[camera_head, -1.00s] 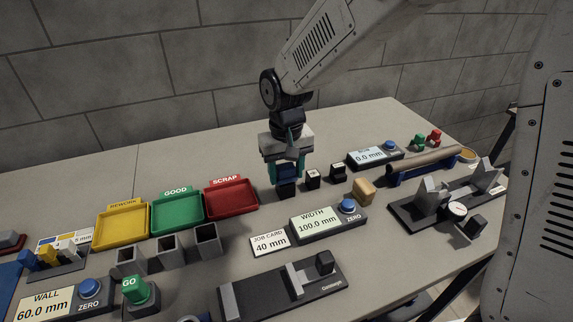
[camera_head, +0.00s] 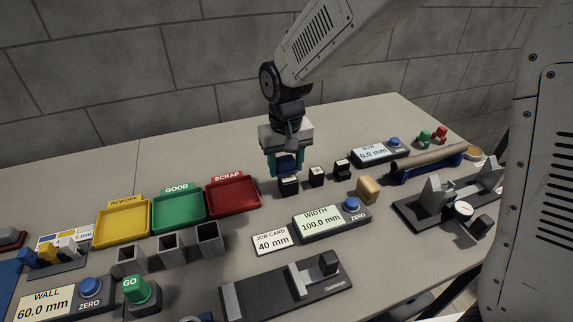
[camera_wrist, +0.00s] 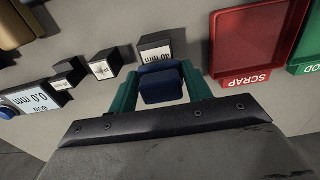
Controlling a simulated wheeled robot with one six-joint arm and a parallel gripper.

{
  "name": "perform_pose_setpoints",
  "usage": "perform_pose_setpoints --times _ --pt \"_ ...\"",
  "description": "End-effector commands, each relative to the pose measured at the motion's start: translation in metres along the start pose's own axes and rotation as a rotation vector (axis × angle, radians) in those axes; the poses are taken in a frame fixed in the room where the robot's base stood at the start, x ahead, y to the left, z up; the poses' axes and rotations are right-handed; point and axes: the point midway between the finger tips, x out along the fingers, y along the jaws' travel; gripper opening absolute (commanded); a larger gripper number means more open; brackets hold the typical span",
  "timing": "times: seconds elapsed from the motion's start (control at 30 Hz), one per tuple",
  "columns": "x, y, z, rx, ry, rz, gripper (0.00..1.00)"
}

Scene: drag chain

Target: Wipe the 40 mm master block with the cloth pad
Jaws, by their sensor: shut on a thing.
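My gripper (camera_head: 286,165), with green fingers, is shut on the blue cloth pad (camera_wrist: 161,84). In the head view the pad is at the largest black block (camera_head: 289,187), the leftmost of three in a row. In the wrist view this block (camera_wrist: 155,42) has a white label that seems to read 40 mm, and it stands just beyond the pad. I cannot tell whether pad and block touch. Two smaller labelled blocks, a middle one (camera_head: 317,176) and a far one (camera_head: 342,168), stand to its right in the head view.
The red scrap tray (camera_head: 231,195) stands left of the blocks, with green (camera_head: 178,212) and yellow (camera_head: 122,222) trays beyond. A width display (camera_head: 325,222), job card reading 40 mm (camera_head: 273,241) and tan block (camera_head: 368,190) stand in front. The table behind is bare.

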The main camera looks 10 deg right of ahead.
Motion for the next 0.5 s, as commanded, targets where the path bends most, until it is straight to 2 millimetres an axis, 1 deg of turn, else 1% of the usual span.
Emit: perform_pose_setpoints --times 0.07,0.1,0.5 --pt "-0.017 0.000 -0.001 0.001 0.008 -0.002 0.28" --pt "-0.021 0.001 0.000 0.001 0.003 -0.001 0.28" --pt "-0.057 0.005 0.000 0.007 0.004 -0.001 0.28"
